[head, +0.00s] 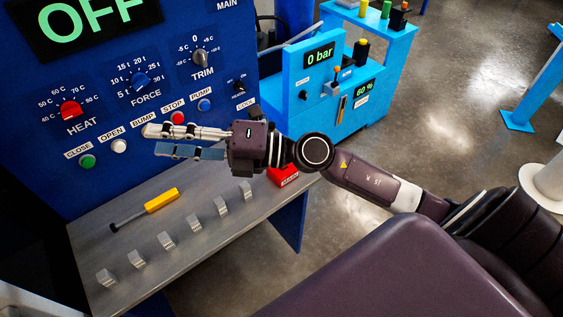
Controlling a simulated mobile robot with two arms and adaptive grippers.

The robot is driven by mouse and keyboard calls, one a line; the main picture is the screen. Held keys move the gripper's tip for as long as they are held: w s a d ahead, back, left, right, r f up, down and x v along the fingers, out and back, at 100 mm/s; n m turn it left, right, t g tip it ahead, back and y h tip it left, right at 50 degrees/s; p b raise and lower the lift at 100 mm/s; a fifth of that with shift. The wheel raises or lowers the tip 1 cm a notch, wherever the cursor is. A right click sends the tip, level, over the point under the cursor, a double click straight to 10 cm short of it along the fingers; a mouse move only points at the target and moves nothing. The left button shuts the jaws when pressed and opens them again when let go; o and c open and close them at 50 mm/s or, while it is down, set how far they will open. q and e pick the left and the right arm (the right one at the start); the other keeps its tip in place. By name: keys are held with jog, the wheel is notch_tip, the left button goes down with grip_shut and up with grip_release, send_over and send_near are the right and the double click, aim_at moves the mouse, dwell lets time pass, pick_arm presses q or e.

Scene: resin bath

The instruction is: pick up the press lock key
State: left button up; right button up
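My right gripper (148,141) reaches in from the right, in front of the lower part of the blue press panel and above the grey shelf. Its two fingers point left and stand apart, with no object seen between them. The lower finger looks bluish. I cannot make out a press lock key for sure. A red labelled block (284,176) sits at the right end of the shelf, partly hidden by my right arm; its lettering is too small to read. A yellow-handled tool (161,200) with a dark shaft lies on the shelf. My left gripper is out of view.
The grey shelf (185,262) carries a row of several small metal blocks (193,222). The blue panel (110,185) has knobs and buttons close to my gripper. A light-blue unit (300,85) with displays stands behind my arm. Open floor lies to the right.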

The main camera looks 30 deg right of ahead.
jog(key=d+f+n+g+h, duration=0.6)
jog(key=d+f+h, duration=0.2)
jog(key=f, duration=0.6)
jog(key=d+f+h, duration=0.3)
jog(key=d+h, duration=0.5)
jog(key=d, duration=1.1)
jog(key=shift+m, duration=0.3)
jog(key=p+x, duration=0.1)
jog(key=x, duration=0.1)
jog(key=p+x, duration=0.1)
jog(key=x, duration=0.3)
jog(key=shift+w+a+f+p, duration=0.1)
jog(key=shift+w+a+p, duration=0.15)
jog(key=shift+p, duration=0.15)
jog(key=shift+w+f, duration=0.1)
jog(key=shift+f, duration=0.35)
grip_shut()
